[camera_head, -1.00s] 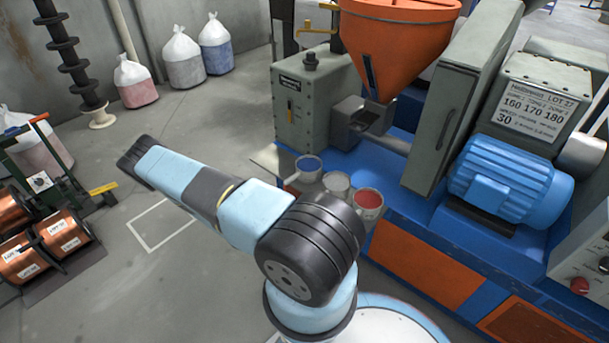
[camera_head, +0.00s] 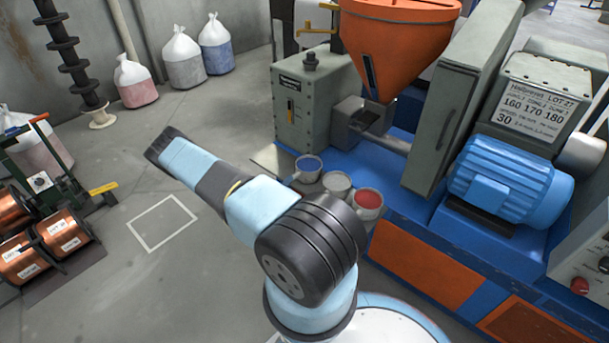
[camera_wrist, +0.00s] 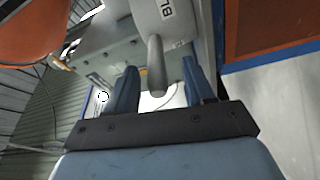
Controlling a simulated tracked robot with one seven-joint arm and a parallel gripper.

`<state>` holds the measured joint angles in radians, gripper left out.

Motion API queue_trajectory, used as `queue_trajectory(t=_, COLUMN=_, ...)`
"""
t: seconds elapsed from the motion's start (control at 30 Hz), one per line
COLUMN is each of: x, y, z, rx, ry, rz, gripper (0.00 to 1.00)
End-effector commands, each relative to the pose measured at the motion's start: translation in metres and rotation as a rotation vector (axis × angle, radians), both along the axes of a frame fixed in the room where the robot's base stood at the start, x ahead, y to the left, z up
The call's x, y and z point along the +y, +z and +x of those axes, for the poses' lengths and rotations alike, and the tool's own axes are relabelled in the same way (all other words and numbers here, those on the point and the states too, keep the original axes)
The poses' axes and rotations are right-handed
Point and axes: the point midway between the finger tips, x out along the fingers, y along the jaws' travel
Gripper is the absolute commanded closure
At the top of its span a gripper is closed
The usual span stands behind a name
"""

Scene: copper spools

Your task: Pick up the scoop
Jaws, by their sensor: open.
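In the wrist view, a grey rounded body with a dark-lettered label (camera_wrist: 170,20) has a round grey handle (camera_wrist: 156,68) that points toward me. It looks like the scoop, though its full shape is cut off by the top edge. My gripper (camera_wrist: 156,80) is open. Its two blue fingers stand on either side of the handle's end, with a visible gap on each side. I cannot tell how deep the handle reaches between them. The head view does not show my gripper; my light blue arm shows there.
The head view shows small round pots on the blue machine base, one with red contents (camera_head: 368,199). Copper spools (camera_head: 65,232) sit at left. Bags (camera_head: 183,60) stand by the wall. Open floor lies at left.

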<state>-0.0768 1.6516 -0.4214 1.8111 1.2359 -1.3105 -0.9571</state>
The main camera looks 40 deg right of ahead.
Motion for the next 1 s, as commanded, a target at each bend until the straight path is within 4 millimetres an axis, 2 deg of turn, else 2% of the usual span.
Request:
queue_trajectory(t=0.3, x=-0.038, y=0.005, z=0.012, rx=-0.002, ry=-0.001, rz=0.000, gripper=0.47)
queue_trajectory(t=0.57, x=-0.041, y=0.005, z=0.014, rx=0.000, ry=0.001, rz=-0.001, gripper=0.47)
queue_trajectory(t=1.0, x=-0.041, y=0.005, z=0.013, rx=0.000, ry=0.000, rz=0.000, gripper=0.89)
